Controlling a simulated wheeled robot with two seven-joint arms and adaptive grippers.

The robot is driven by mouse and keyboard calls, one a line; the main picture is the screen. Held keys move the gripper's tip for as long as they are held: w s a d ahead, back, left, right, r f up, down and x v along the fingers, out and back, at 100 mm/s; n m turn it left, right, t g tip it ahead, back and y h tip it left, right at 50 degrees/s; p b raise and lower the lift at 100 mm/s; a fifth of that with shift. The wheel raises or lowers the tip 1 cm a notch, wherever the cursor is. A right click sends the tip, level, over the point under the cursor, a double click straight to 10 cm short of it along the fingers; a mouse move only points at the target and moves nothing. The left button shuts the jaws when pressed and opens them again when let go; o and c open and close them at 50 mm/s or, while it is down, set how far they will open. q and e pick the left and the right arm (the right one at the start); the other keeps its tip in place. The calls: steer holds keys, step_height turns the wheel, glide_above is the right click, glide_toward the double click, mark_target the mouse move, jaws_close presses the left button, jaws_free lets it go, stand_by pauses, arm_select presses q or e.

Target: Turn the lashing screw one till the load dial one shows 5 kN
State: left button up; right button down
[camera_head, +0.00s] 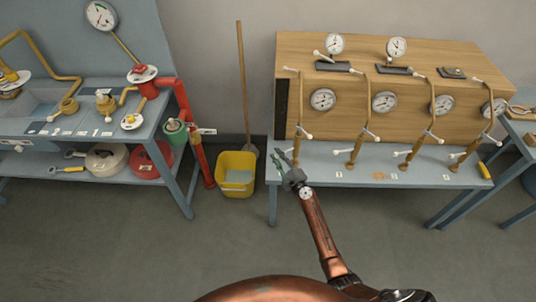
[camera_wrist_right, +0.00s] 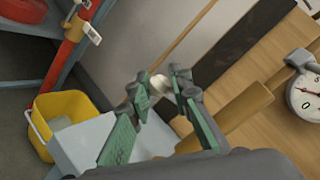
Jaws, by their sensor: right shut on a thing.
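My right gripper (camera_head: 284,157) is shut on the white handle end of this screw. In the right wrist view the white knob (camera_wrist_right: 160,82) sits between the green finger pads, with the brass screw body (camera_wrist_right: 238,108) behind them. Load dial one (camera_head: 322,99) is the round white gauge just right of the screw; its reading is too small to tell. My left gripper is not in view.
The wooden box (camera_head: 430,62) stands on a grey bench (camera_head: 320,178) and carries more gauges and screws to the right. A yellow bucket (camera_head: 236,174) with a mop stands left of the bench. A blue pipe-valve bench (camera_head: 170,112) is farther left. The floor in front is clear.

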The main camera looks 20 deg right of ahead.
steer(key=shift+s+f+y, duration=0.2)
steer(key=shift+f+y, duration=0.05)
steer(key=shift+y, duration=0.05)
steer(key=c, duration=2.2)
jaws_free()
steer(key=o, duration=0.4)
steer(key=shift+r, duration=0.1)
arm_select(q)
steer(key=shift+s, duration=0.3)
arm_select(e)
steer(key=v, duration=1.2)
